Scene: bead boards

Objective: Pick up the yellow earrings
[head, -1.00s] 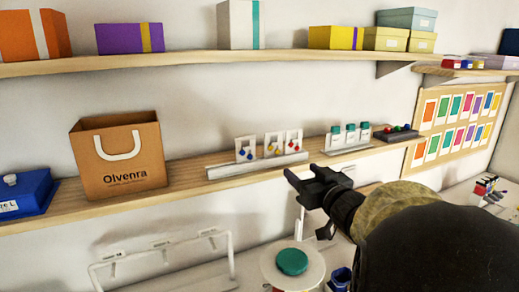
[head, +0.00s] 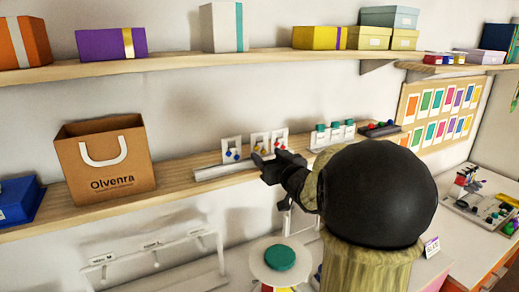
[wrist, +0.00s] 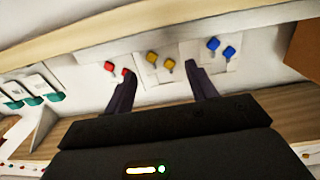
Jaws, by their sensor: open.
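The yellow earrings (head: 259,149) hang on a small white card, between a card with blue earrings (head: 232,154) and one with red earrings (head: 279,145). The cards stand in a pale holder (head: 212,172) on the lower wooden shelf. My gripper (head: 272,162) is in front of the holder, at the yellow and red cards, and partly covers them. In the wrist view the yellow earrings (wrist: 160,60) lie between and beyond my two open fingertips (wrist: 160,80). The red earrings (wrist: 116,69) are close to the left finger and the blue earrings (wrist: 221,48) are beyond the right finger.
A brown paper bag (head: 104,160) stands left on the shelf. A holder with teal-topped pieces (head: 335,130) and a dark tray (head: 380,128) stand to the right. The upper shelf (head: 170,64) carries several boxes. A white rack (head: 150,250) and a round stand (head: 280,257) are below.

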